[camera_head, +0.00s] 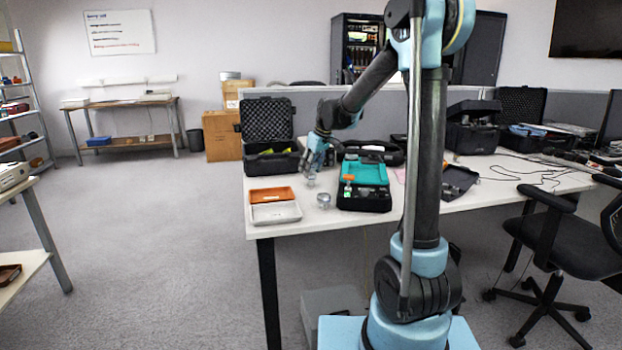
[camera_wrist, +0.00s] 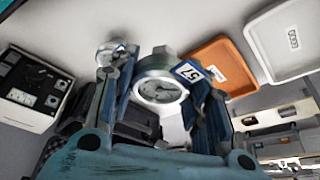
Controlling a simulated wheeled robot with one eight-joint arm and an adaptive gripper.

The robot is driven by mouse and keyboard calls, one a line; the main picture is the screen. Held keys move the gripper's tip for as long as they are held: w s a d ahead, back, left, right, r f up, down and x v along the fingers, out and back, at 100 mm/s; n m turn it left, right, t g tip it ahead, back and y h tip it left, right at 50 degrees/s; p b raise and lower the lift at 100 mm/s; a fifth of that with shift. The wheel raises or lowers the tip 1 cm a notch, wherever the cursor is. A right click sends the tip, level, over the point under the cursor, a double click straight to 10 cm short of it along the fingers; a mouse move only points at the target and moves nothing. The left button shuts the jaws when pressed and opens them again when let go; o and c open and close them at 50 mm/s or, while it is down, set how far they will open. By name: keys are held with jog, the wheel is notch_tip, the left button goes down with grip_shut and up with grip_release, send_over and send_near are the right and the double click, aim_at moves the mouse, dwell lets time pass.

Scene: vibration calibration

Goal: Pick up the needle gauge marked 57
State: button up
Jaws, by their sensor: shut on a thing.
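The needle gauge marked 57 (camera_wrist: 160,90) is a round silver dial with a pale face and a needle. It sits between the two fingers of my gripper (camera_wrist: 157,76) in the wrist view, with a blue-edged 57 label by the right finger. My gripper is shut on it. In the head view my gripper (camera_head: 312,166) is over the left part of the white table, and the small silver gauge (camera_head: 311,181) shows just below it. Whether it still touches the table I cannot tell.
Another silver round piece (camera_head: 323,200) stands nearby on the table. An orange tray (camera_head: 270,195) and a white tray (camera_head: 276,213) lie at the table's left front. A teal-lined case (camera_head: 364,204) is to the right. An open black foam case (camera_head: 268,118) stands behind.

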jog(key=shift+r, duration=2.5)
jog(key=shift+s, duration=0.1)
